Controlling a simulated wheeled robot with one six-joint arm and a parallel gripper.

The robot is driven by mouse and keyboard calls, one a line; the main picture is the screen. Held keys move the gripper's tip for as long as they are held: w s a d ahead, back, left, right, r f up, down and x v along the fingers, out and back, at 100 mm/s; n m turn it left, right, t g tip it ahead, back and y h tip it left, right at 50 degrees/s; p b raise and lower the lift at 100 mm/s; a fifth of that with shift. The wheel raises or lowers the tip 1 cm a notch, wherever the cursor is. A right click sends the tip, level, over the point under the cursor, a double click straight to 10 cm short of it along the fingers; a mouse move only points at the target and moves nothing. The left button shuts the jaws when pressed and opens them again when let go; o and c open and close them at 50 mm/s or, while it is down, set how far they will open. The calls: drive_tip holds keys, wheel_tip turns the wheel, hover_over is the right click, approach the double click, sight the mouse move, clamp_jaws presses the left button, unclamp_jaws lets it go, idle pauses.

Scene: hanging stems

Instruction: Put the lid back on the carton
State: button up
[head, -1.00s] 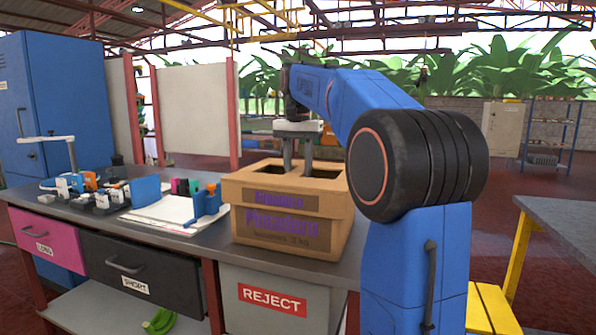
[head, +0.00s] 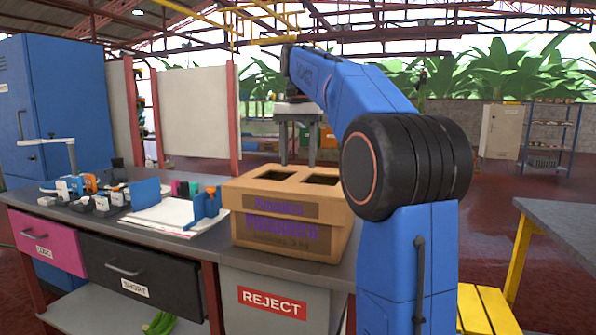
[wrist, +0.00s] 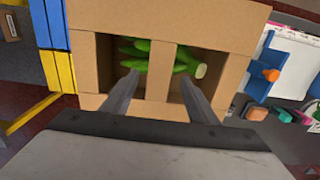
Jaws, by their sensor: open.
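The cardboard carton (head: 290,238) stands on the dark bench top. Its lid (head: 280,206), with two openings in its top and a bar between them, sits over the carton and looks level. In the wrist view the lid's bar (wrist: 160,72) runs between the two openings, and green bananas (wrist: 132,52) show inside. My gripper (head: 298,162) is open above the lid, its fingertips apart and empty. In the wrist view my gripper (wrist: 160,78) has one finger on each side of the bar. I cannot see the lid's far edges.
Papers and a blue holder (head: 205,208) lie left of the carton, with small tools further left. The bench front has a pink drawer (head: 45,240) and a grey REJECT bin (head: 275,320). Green fruit (head: 160,322) lies on the lower shelf. Another table (head: 560,215) stands right.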

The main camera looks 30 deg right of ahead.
sight(298, 177)
drive_tip(key=shift+r, duration=1.6)
